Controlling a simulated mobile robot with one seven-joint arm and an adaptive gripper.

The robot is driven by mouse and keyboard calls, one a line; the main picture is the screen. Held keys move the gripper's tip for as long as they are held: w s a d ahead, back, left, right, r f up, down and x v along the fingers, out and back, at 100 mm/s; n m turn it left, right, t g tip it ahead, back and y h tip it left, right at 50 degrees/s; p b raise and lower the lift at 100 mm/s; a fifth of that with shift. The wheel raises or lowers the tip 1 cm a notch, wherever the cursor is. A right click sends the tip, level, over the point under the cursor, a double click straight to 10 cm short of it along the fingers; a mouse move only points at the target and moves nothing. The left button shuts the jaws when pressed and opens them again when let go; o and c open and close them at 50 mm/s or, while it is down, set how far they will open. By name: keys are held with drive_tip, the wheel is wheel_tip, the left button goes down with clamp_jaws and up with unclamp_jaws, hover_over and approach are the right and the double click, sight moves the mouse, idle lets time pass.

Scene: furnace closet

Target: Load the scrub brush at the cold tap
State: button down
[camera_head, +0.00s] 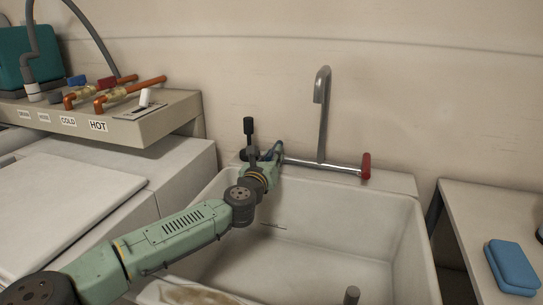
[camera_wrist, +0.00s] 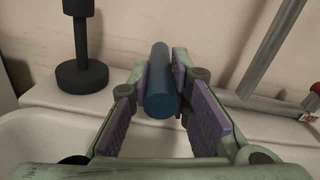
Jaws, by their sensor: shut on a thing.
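The tap is a tall hooked silver spout (camera_head: 322,115) on a horizontal bar (camera_head: 315,164) at the sink's back. A red handle (camera_head: 366,166) is at the bar's right end. A blue handle (camera_head: 278,148), the cold one by its colour, is at the left end. My gripper (camera_head: 272,155) reaches over the sink's back left corner. In the wrist view, its purple pads are shut on the blue handle (camera_wrist: 158,85). I cannot clearly identify the scrub brush. A black upright piece with a round base (camera_wrist: 81,75) stands on the back ledge beside my gripper.
The white sink (camera_head: 385,235) holds a brown-stained pale thing (camera_head: 195,293) and a grey post (camera_head: 352,296). A blue block (camera_head: 512,267) lies on the right counter. Left is a shelf (camera_head: 150,122) with copper pipes labelled COLD and HOT. The sink's middle is clear.

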drive_tip(key=n+y, duration=0.1)
drive_tip(key=d+y, duration=0.1)
drive_tip(key=y, duration=0.1)
drive_tip(key=shift+s+d+n+t, duration=0.1)
drive_tip(key=shift+d+n+t, duration=0.2)
drive_tip(key=shift+n, duration=0.1)
drive_tip(key=shift+d+n+y, duration=0.15)
drive_tip(key=shift+n+y, duration=0.45)
drive_tip(key=shift+y, duration=0.3)
drive_tip(key=c, duration=1.5)
unclamp_jaws()
drive_tip(key=shift+o, duration=0.2)
drive_tip(key=s, duration=1.2)
drive_tip(key=shift+s, duration=0.1)
